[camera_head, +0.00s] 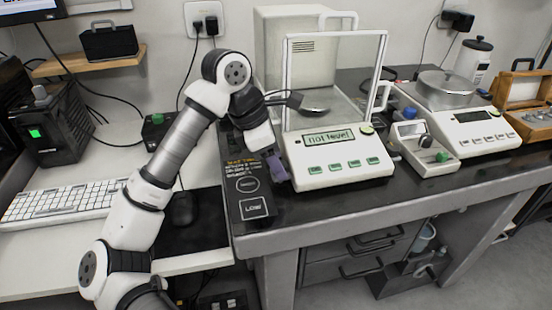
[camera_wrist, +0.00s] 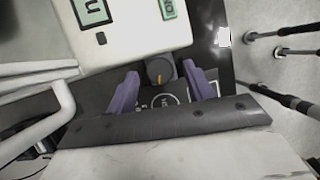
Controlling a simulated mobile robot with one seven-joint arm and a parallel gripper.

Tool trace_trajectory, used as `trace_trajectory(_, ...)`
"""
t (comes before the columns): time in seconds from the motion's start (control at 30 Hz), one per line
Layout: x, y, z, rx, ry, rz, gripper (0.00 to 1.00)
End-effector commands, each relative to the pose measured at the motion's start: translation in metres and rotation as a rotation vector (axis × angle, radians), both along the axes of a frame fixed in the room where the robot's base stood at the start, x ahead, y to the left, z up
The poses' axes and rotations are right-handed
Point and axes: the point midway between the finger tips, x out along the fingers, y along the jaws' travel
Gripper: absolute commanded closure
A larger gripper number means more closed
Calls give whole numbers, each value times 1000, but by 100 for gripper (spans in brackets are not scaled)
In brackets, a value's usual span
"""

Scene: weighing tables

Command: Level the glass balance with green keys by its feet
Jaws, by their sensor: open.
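The glass balance (camera_head: 335,168) stands on the dark table, with glass panes around its pan and green keys along its front. Its display (camera_head: 328,139) reads "not level". My gripper (camera_head: 277,168) points down beside the balance's left front side. In the wrist view my gripper (camera_wrist: 163,72) is open, its purple fingers on either side of a dark round foot knob (camera_wrist: 160,70) with a yellow mark. The knob sits at the edge of the white balance body (camera_wrist: 125,35). I cannot tell whether the fingers touch it. The other feet are hidden.
A printed label (camera_head: 253,208) with "LOW" lies on the table left of the balance. A small device (camera_head: 424,150) with coloured knobs and a second, open-pan balance (camera_head: 478,130) stand to the right. A keyboard (camera_head: 62,203) and mouse (camera_head: 183,208) lie on the left desk.

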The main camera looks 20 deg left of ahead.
Motion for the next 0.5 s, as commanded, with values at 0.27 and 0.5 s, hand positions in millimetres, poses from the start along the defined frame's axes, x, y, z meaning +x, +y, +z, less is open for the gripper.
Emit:
trace_trajectory(0.27,-10,18,50,3,-2,2,48)
trace_trajectory(0.5,-20,35,99,2,-2,3,48)
